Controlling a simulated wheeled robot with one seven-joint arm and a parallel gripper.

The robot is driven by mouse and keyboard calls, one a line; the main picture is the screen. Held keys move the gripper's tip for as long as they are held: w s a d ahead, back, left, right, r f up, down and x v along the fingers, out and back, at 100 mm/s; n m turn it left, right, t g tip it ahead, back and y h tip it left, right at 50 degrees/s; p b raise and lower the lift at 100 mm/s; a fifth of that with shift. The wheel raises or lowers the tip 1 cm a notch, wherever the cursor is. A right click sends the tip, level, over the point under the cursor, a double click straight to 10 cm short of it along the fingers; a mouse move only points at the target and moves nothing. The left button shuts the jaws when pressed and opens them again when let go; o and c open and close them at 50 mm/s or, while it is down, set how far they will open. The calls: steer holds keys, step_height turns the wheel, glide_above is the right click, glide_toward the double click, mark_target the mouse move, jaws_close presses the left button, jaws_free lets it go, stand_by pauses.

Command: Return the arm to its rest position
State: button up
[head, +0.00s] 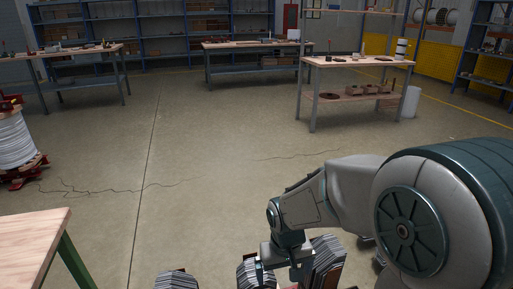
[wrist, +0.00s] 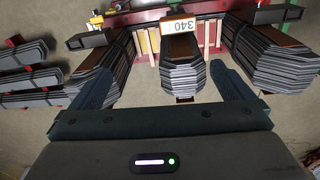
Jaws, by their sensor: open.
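My gripper (wrist: 163,95) is open in the wrist view, its two dark fingers spread wide with a gap between them. Straight ahead of the gap is a middle stack of dark laminated sheets (wrist: 181,75), and it appears to touch neither finger. The stack lies on a red rack with pale wooden slats (wrist: 153,48). In the head view my arm reaches down at the lower right, and my gripper (head: 288,258) is at the bottom edge among the stacks, partly cut off.
Further stacks flank it at left (wrist: 100,65) and right (wrist: 265,60); a "340" label (wrist: 175,28) stands behind. A wooden table (head: 30,235) is at lower left, a cable spool (head: 15,140) at left. Workbenches (head: 355,62) stand far back. The middle floor is clear.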

steer(key=s+d+r+m+p, duration=0.1)
steer(key=s+d+r+p, duration=0.1)
steer(key=r+p, duration=0.5)
steer(key=s+d+r+t+p, duration=0.1)
steer(key=s+d+r+p, duration=0.2)
steer(key=r, duration=1.2)
steer(key=s+d+r+m+t+p, duration=0.1)
steer(key=s+d+r+p, duration=0.2)
steer(key=r+p, duration=0.9)
steer(key=s, duration=0.2)
steer(key=shift+s+m, duration=0.3)
